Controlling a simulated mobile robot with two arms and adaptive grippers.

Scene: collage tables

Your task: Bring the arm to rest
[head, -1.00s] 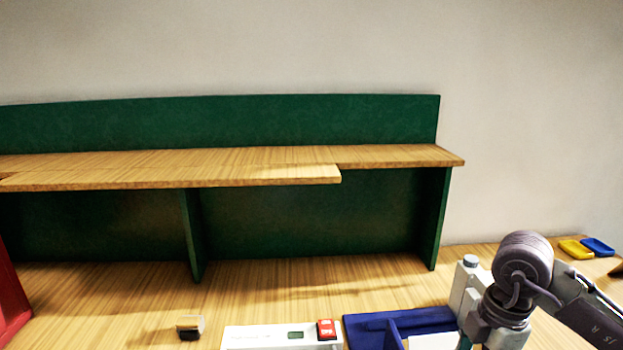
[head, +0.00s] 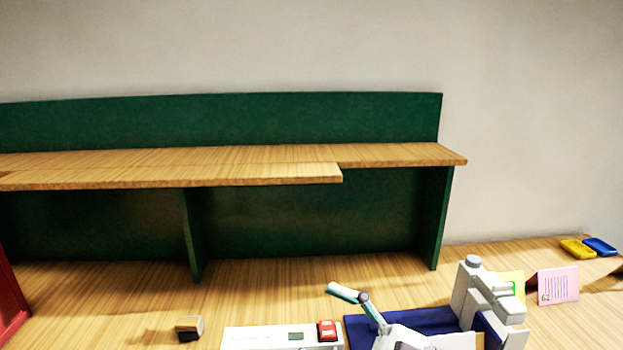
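A pale jointed piece with a teal link and a dark pivot, which looks like one finger of my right gripper (head: 362,298), rises from the bottom edge in front of a dark blue tray (head: 428,318). It points up and to the left. The other finger and the rest of the arm are out of the frame or hidden, so its opening cannot be told. I see nothing held at its tip. My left gripper is not in view.
A grey upright device (head: 480,290) stands at the tray's right. A white box with a display (head: 265,338) and red block (head: 327,330) is left of it. A small block (head: 189,328), pink card (head: 558,285) and green shelf unit (head: 433,225) also stand there.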

